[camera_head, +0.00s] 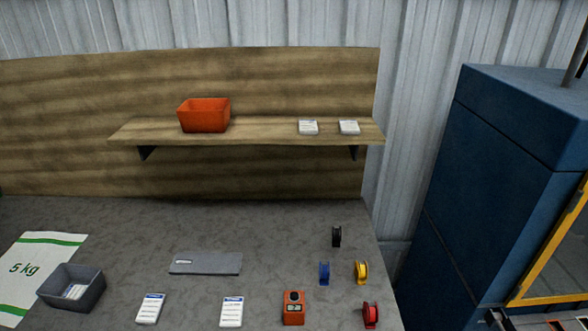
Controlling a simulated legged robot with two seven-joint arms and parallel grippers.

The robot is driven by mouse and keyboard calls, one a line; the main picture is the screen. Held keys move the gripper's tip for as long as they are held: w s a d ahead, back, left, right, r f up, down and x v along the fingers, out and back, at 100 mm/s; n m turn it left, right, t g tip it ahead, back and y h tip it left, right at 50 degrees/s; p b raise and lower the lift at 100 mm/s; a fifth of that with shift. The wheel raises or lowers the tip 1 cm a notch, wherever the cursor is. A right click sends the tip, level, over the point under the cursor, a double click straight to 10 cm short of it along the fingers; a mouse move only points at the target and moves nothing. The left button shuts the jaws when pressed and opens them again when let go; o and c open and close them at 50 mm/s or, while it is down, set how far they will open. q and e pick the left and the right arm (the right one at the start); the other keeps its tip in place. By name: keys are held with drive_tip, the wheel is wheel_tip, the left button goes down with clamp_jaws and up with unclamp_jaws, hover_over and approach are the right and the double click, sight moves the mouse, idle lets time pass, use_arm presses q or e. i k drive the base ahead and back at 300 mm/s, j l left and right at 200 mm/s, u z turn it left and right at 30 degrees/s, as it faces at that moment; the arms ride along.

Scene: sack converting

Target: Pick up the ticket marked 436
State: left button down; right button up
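Several white tickets with a blue band are in the head view, and their numbers are too small to read, so I cannot tell which is marked 436. One ticket (150,309) lies on the bench at the front, left of the middle. Another ticket (231,312) lies to its right. A white ticket (75,292) is inside the grey bin (86,296). Two more white ticket-like pieces lie on the shelf, a left one (307,128) and a right one (348,128). Neither of my grippers is in view.
An orange bin (204,115) stands on the wooden shelf (255,132). The bench (130,230) holds a white sack (35,258), a grey flat tool (206,263), an orange device (293,307) and black, blue, yellow and red spools. A blue machine (500,170) stands at right.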

sight(233, 311)
drive_tip(key=i+j+z, duration=0.15)
drive_tip(key=j+z, duration=0.2)
drive_tip(key=i+j+z, duration=0.1)
drive_tip(key=j+z, duration=0.6)
drive_tip(key=i+l, duration=0.05)
